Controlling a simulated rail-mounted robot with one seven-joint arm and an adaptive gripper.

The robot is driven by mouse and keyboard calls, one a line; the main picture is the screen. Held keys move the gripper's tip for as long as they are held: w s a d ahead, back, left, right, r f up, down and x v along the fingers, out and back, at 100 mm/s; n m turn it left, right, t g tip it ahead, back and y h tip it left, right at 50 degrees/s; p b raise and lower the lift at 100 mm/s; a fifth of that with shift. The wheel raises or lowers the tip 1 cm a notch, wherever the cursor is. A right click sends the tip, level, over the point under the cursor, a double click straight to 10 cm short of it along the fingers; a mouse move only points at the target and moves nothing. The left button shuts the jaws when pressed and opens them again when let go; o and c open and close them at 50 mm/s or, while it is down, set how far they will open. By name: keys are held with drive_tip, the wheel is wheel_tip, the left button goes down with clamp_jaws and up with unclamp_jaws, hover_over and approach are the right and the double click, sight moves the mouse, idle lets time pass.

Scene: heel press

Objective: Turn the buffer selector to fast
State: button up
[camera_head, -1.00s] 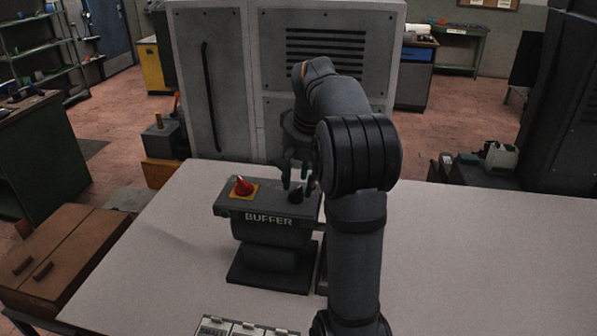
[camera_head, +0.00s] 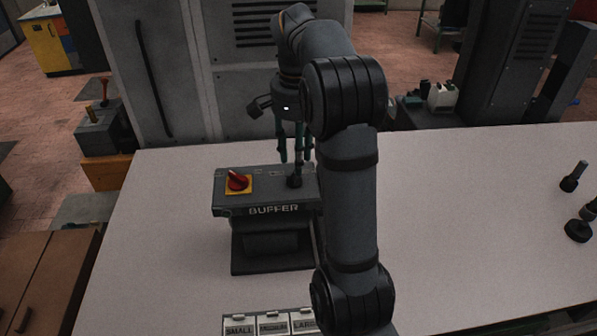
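The buffer unit (camera_head: 225,201) is a dark box on a pedestal, labelled BUFFER, standing on the light table. A red rotary switch on a yellow plate (camera_head: 238,182) is on the left of its top. A small black knob (camera_head: 294,181), apparently the selector, is on the right of its top. Which way it points is too small to tell, and its markings are unreadable. My gripper (camera_head: 295,159) points down just above the black knob. Its fingers are apart; contact with the knob cannot be made out. My arm hides the unit's right end.
Bins labelled SMALL, MEDIUM and LARGE (camera_head: 271,325) are at the table's front edge, partly behind my arm. Dark knobbed parts (camera_head: 577,230) stand at the far right. A grey cabinet (camera_head: 190,90) rises behind the table.

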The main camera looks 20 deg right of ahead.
sight(294, 177)
drive_tip(key=shift+a+f, duration=0.1)
drive_tip(key=shift+f, duration=2.45)
drive_tip(key=c, duration=0.4)
clamp_jaws()
